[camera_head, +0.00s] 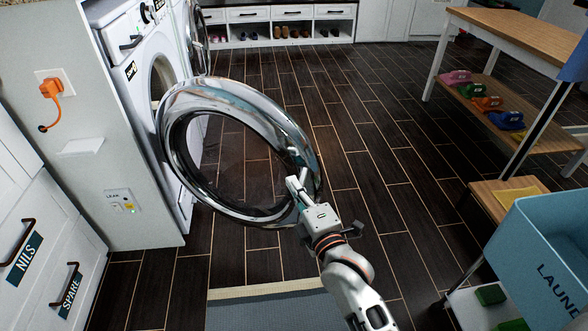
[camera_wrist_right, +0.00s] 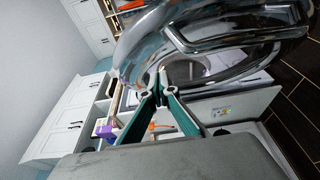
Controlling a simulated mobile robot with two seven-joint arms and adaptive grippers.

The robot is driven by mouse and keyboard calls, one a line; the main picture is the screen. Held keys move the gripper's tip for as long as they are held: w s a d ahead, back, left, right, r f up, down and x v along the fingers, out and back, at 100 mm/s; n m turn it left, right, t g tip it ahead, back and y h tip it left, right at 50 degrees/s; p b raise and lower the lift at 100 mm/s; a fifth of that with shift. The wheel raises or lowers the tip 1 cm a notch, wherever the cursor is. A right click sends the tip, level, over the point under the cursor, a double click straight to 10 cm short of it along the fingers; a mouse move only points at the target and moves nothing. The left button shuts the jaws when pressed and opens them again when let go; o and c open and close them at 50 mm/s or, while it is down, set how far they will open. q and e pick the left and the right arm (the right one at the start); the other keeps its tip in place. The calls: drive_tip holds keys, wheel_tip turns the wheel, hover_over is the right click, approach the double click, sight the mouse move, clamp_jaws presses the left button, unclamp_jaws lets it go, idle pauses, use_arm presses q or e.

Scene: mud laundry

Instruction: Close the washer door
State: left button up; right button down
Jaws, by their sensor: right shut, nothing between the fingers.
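The washer (camera_head: 130,62) is a white front loader at the left of the head view. Its round chrome-rimmed door (camera_head: 168,112) with a dark clear window stands wide open, swung out over the floor. My right gripper (camera_head: 294,184) is shut and empty at the door's right rim, on the side away from the hinge. In the wrist view the fingertips of the right gripper (camera_wrist_right: 156,88) are together close to the chrome door (camera_wrist_right: 190,40). I cannot tell whether they touch it. My left gripper is not in view.
A panel with an orange plug (camera_head: 50,88) stands left of the washer. A grey striped mat (camera_head: 265,308) lies below the door. A blue laundry bin (camera_head: 540,240) and a wooden table (camera_head: 520,35) are at the right. The dark floor between is clear.

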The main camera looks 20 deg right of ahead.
sight(290, 159)
drive_tip(key=w+d, duration=0.1)
drive_tip(key=w+b, duration=0.1)
drive_tip(key=w, duration=0.1)
drive_tip(key=w+d, duration=0.1)
drive_tip(key=w, duration=0.1)
drive_tip(key=shift+w+d+f, duration=0.2)
drive_tip(key=shift+w+d, duration=0.05)
drive_tip(key=shift+d, duration=0.1)
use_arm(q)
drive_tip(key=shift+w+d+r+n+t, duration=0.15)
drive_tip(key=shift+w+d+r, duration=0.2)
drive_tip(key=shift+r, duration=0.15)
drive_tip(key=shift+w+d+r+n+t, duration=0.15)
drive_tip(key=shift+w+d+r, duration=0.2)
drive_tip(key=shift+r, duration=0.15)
use_arm(e)
drive_tip(key=shift+w+d+r, duration=0.1)
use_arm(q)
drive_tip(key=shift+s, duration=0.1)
